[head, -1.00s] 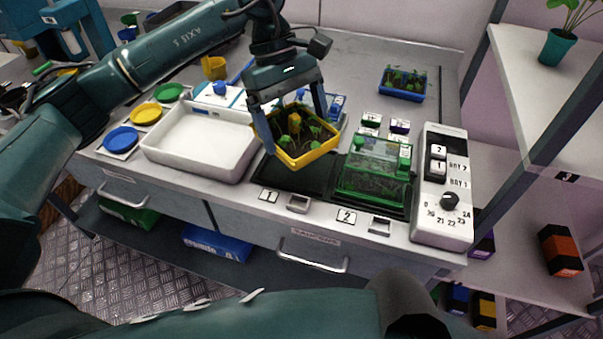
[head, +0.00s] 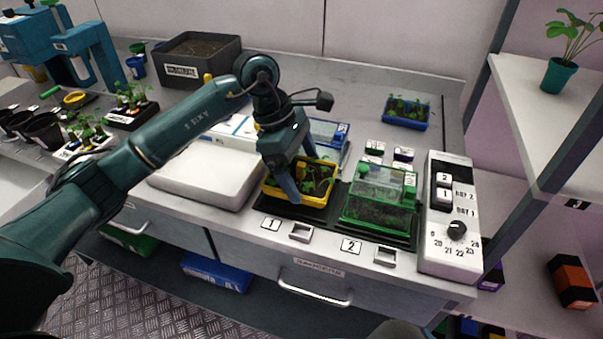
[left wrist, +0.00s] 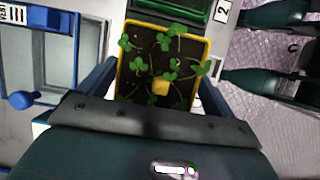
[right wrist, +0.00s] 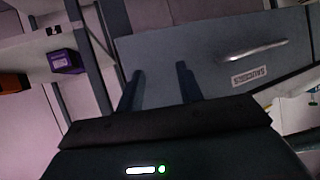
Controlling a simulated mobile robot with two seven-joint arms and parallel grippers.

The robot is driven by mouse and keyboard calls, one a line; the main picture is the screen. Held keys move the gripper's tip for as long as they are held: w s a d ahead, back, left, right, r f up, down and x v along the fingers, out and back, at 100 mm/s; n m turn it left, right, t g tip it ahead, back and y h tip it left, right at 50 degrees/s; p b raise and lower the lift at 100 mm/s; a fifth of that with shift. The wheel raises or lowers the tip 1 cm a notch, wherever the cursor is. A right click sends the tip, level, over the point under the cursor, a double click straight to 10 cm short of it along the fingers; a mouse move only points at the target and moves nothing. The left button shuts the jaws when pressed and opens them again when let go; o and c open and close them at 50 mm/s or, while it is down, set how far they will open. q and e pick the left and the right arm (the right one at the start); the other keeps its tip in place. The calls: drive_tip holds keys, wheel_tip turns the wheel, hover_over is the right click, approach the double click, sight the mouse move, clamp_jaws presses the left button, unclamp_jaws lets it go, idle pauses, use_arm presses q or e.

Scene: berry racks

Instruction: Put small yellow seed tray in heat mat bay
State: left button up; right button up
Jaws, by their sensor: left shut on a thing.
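The small yellow seed tray (head: 302,198) holds dark soil and green seedlings. It is at bay 1 of the black heat mat (head: 285,211), left of the green-lidded tray; I cannot tell whether it rests fully on the mat. My left gripper (head: 293,186) is shut on the tray, a finger on either side. In the left wrist view the yellow tray (left wrist: 161,68) sits between the fingers. My right gripper (right wrist: 160,85) shows in the right wrist view with its fingers apart and nothing between them, facing a grey drawer front.
A green seed tray with a clear cover (head: 378,205) stands in bay 2, close on the right. A white control box (head: 449,225) with switches and a dial is farther right. A blue seedling tray (head: 405,112) stands behind.

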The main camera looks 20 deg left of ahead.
use_arm(q)
drive_tip(key=shift+f, duration=0.9)
drive_tip(key=shift+f+b, duration=0.35)
drive_tip(key=shift+b, duration=0.05)
drive_tip(key=shift+f, duration=0.1)
use_arm(e)
drive_tip(key=shift+f, duration=0.4)
use_arm(q)
drive_tip(key=shift+f+b, duration=0.15)
drive_tip(key=shift+b, duration=0.15)
use_arm(e)
drive_tip(key=shift+w, duration=0.1)
use_arm(q)
drive_tip(key=o, duration=0.8)
drive_tip(key=shift+r+p, duration=0.6)
drive_tip(key=shift+p, duration=0.1)
drive_tip(key=b+v, duration=0.1)
drive_tip(key=v, duration=1.1)
use_arm(e)
drive_tip(key=shift+r, duration=0.3)
